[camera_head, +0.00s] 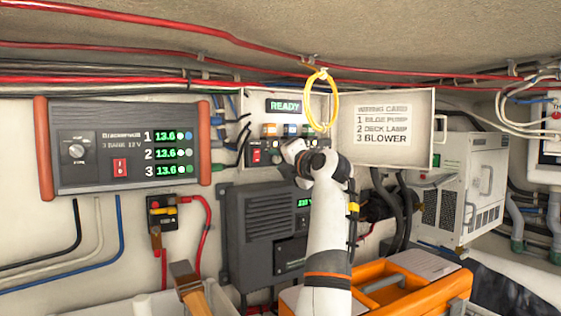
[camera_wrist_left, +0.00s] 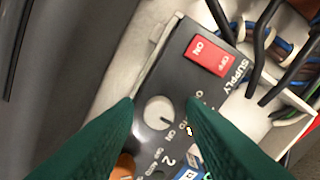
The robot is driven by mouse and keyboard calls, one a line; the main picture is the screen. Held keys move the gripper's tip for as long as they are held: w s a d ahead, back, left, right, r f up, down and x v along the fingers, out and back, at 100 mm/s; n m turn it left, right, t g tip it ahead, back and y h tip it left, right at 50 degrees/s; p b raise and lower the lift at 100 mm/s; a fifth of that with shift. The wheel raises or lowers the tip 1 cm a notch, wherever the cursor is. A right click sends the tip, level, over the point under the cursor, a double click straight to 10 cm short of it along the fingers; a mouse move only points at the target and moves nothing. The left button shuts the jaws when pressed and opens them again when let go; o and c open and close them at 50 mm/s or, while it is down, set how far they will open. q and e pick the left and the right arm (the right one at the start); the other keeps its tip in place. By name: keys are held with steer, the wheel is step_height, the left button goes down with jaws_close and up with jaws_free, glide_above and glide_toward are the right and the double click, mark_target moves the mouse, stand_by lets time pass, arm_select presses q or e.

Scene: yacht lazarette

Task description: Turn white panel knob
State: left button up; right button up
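The white panel knob (camera_wrist_left: 158,113) is round with a slot line and sits on a dark panel (camera_wrist_left: 172,75) beside an "ON" mark. In the wrist view my left gripper (camera_wrist_left: 161,103) is open, its two green fingers on either side of the knob. I see no clear contact with the knob. In the head view my left gripper (camera_head: 284,148) is at the small panel under the "READY" display (camera_head: 285,106), and the hand hides much of that panel. My right gripper is not in view.
A red supply switch (camera_wrist_left: 209,55) sits above the knob, with cables beside it. An open door with a label card (camera_head: 382,125) stands right of the panel. A yellow loop (camera_head: 334,101) hangs above the hand. A battery charger (camera_head: 129,146) is at left, an orange case (camera_head: 390,285) below.

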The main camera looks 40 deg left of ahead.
arm_select(q)
steer(key=shift+a, duration=0.1)
jaws_close()
steer(key=shift+w+f+n, duration=0.1)
steer(key=shift+n, duration=0.2)
steer(key=n+b, duration=0.1)
steer(key=n, duration=0.3)
steer(key=shift+n+b, duration=0.6)
steer(key=shift+n, duration=1.5)
steer(key=shift+o, duration=0.9)
jaws_free()
